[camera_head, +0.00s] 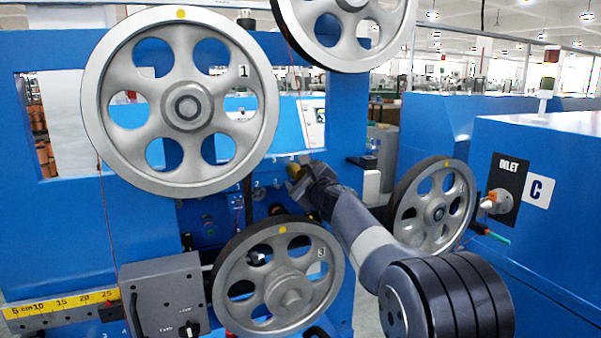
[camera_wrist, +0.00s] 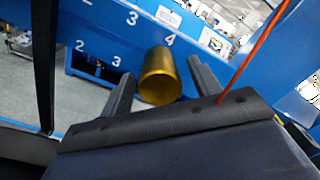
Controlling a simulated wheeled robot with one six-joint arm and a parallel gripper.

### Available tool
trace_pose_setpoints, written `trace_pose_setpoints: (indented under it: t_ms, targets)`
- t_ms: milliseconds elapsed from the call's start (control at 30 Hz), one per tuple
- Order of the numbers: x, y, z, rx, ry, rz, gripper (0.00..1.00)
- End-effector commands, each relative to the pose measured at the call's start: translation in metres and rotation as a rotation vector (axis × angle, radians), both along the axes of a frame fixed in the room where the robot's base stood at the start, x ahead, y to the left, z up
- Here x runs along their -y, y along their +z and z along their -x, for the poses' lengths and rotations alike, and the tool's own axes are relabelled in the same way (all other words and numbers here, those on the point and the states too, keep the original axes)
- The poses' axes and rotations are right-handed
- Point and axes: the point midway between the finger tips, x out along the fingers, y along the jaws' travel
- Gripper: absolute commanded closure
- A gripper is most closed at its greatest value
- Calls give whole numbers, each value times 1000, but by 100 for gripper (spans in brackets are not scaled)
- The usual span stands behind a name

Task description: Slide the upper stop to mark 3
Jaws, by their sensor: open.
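The upper stop appears to be a brass cylinder (camera_wrist: 158,78) in the wrist view, just below the printed 4 (camera_wrist: 169,40) and right of the upper printed 3 (camera_wrist: 131,18). My gripper (camera_wrist: 160,66) is open, with one dark finger on each side of the cylinder. Gaps show on both sides, and I cannot tell whether the cylinder's depth lies fully between the fingertips. In the head view the brass stop (camera_head: 294,171) is a small spot at the tip of my gripper (camera_head: 303,178), partly hidden by it.
A lower row of marks, 2 and 3 (camera_wrist: 116,61), runs along a dark slot. A red cord (camera_wrist: 255,52) passes close to the right finger. In the head view, pulley 1 (camera_head: 186,188), pulley 3 (camera_head: 230,275) and another pulley (camera_head: 403,220) surround my arm.

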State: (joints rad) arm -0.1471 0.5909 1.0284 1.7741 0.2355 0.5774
Motion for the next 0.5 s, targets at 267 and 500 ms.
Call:
trace_pose_setpoints:
  t_ms: [267,500]
  targets:
    - [0,0,-1,0,0,1,42]
    - [0,0,0,0,0,1,62]
